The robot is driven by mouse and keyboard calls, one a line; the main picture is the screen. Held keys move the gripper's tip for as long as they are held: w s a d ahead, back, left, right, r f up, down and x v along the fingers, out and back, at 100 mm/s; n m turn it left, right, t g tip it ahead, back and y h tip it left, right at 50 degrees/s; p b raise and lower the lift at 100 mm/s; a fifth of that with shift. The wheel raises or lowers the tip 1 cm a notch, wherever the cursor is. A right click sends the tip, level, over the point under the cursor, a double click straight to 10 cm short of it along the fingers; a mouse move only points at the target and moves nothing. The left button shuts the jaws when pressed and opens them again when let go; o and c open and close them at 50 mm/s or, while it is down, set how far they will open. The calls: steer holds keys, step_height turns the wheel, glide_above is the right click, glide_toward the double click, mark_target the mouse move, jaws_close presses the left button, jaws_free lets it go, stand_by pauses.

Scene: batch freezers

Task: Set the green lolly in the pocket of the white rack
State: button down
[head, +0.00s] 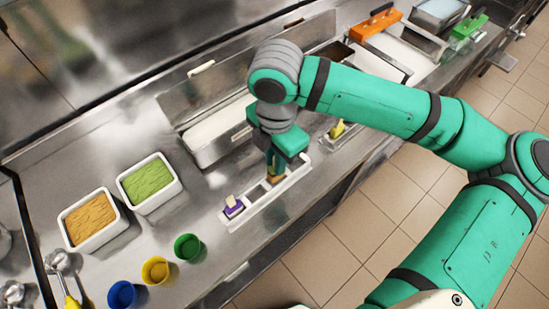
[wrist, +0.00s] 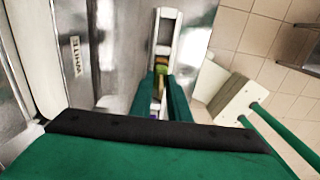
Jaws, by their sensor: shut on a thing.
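The white rack (head: 246,217) is a long, narrow holder with pockets on the steel counter; it also shows in the wrist view (wrist: 178,35). My gripper (head: 275,168) points down over its middle. In the wrist view my gripper (wrist: 161,80) is shut on the green lolly (wrist: 161,71), which shows as a small green patch between the fingers. The fingers hide most of it. A brownish piece shows just below the fingers in the head view, low at the rack. I cannot tell how deep the lolly sits in a pocket. A purple lolly (head: 233,206) stands in the rack's left end.
White tubs of orange (head: 88,218) and green (head: 148,180) filling stand left. Blue, yellow and green cups (head: 188,247) stand near the front left. A metal-walled bin (head: 215,135) lies behind the rack. A yellow item (head: 337,130) stands right of my gripper.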

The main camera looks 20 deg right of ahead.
steer(key=shift+s+f, duration=0.1)
steer(key=shift+f, duration=0.1)
steer(key=shift+f, duration=1)
stand_by(0.6)
steer(key=shift+w+a+f, duration=0.1)
steer(key=shift+w+f, duration=0.15)
steer(key=shift+f, duration=0.3)
stand_by(0.8)
steer(key=shift+s+f, duration=0.1)
steer(key=shift+s+d+f, duration=0.1)
steer(key=shift+s+d, duration=0.05)
steer(key=shift+d, duration=0.05)
stand_by(0.4)
steer(key=c, duration=1.6)
jaws_free()
steer(key=shift+a, duration=0.1)
